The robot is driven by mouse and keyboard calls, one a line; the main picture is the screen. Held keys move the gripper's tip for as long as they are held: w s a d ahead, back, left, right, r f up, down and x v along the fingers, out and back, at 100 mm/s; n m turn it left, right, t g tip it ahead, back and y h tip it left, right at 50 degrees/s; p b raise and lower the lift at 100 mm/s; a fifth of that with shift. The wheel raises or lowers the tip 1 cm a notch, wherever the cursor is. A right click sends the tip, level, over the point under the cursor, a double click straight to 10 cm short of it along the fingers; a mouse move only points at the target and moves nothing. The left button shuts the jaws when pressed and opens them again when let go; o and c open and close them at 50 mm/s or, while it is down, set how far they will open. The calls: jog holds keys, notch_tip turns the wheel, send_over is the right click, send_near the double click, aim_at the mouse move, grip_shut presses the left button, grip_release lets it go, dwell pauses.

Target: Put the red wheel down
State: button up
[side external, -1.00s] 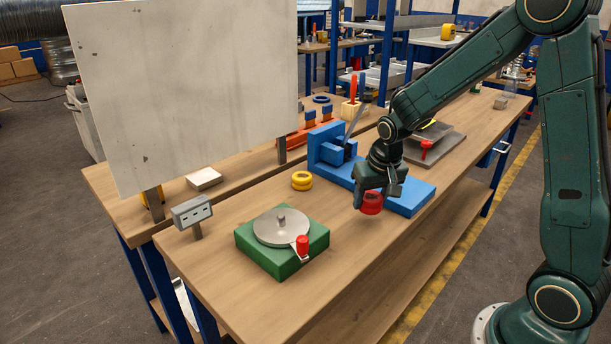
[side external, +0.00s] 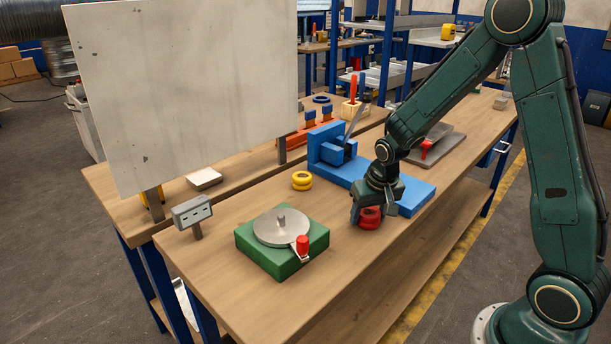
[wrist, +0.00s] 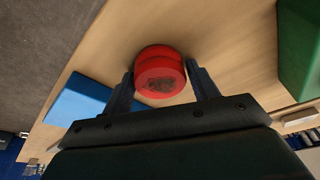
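The red wheel (side external: 369,218) is thick and grooved, with two stacked rims. It is at the table top in front of the blue base plate, low between the fingers of my gripper (side external: 372,211). In the wrist view the red wheel (wrist: 160,72) shows its round face with a dark worn patch. The exact finger contact is hard to see.
The blue fixture (side external: 408,200) lies right behind my gripper. A yellow wheel (side external: 301,180) stands to the left. A green block with a grey disc and red knob (side external: 265,260) is at the front left. Bare wood lies between the green block and the red wheel.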

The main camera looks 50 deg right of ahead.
jog(key=shift+o, duration=1.1)
jog(key=shift+r, duration=0.1)
jog(key=shift+r, duration=0.3)
jog(key=v, duration=1.1)
jog(key=shift+s+r, duration=0.15)
jog(key=shift+r, duration=0.15)
jog(key=shift+a, duration=0.2)
